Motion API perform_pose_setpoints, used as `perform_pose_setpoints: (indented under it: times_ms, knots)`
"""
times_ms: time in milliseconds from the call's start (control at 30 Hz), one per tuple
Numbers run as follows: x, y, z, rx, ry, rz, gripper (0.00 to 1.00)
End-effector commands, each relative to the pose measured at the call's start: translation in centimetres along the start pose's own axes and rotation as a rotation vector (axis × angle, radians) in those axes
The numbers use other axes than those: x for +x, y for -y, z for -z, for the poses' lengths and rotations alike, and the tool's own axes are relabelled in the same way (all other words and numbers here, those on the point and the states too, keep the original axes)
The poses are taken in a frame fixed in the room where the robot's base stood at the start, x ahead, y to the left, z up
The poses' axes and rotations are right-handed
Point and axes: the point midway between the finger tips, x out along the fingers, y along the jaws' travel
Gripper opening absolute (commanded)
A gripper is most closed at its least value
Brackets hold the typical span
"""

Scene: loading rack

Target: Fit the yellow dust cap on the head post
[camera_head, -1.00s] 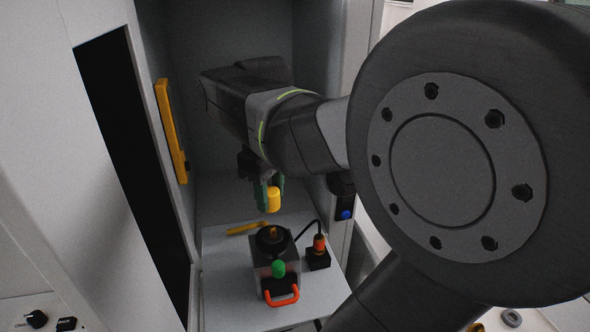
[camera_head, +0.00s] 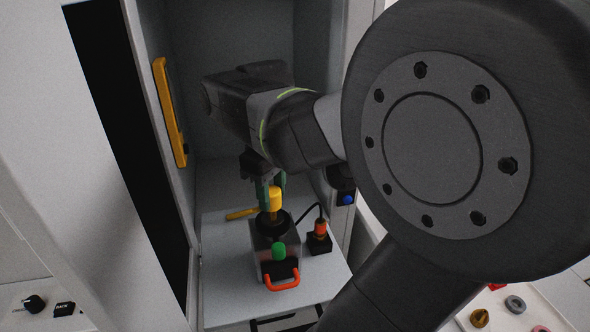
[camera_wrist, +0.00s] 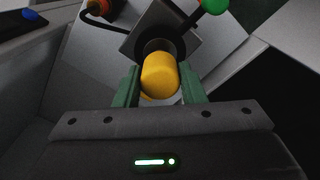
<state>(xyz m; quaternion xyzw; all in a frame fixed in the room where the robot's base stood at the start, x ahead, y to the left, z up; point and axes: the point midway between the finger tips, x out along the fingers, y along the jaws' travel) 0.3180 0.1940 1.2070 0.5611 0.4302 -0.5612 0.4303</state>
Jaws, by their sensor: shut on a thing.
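The yellow dust cap (camera_head: 276,197) is held between the green fingers of my gripper (camera_head: 269,198). In the wrist view the cap (camera_wrist: 160,75) sits between both fingers (camera_wrist: 160,90). The brass head post (camera_head: 272,216) stands on the round black top of a grey box-shaped unit (camera_head: 262,245). The cap is directly over the post, with part of the post showing below it. I cannot tell whether the cap touches the post.
The unit has a green knob (camera_head: 279,251) and an orange handle (camera_head: 283,281). A black block with a red-orange connector (camera_head: 320,228) and cable stands to its right. A yellow rod (camera_head: 241,213) lies behind on the shelf (camera_head: 225,285). Cabinet walls are close on both sides.

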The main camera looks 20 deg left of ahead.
Motion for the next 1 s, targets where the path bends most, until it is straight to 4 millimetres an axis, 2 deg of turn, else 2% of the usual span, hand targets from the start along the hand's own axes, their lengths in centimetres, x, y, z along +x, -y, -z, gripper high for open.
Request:
perform_pose_setpoints:
  times_ms: [1000]
  knots:
    - [0.78,-0.01,0.01,0.000,0.000,0.000,0.15]
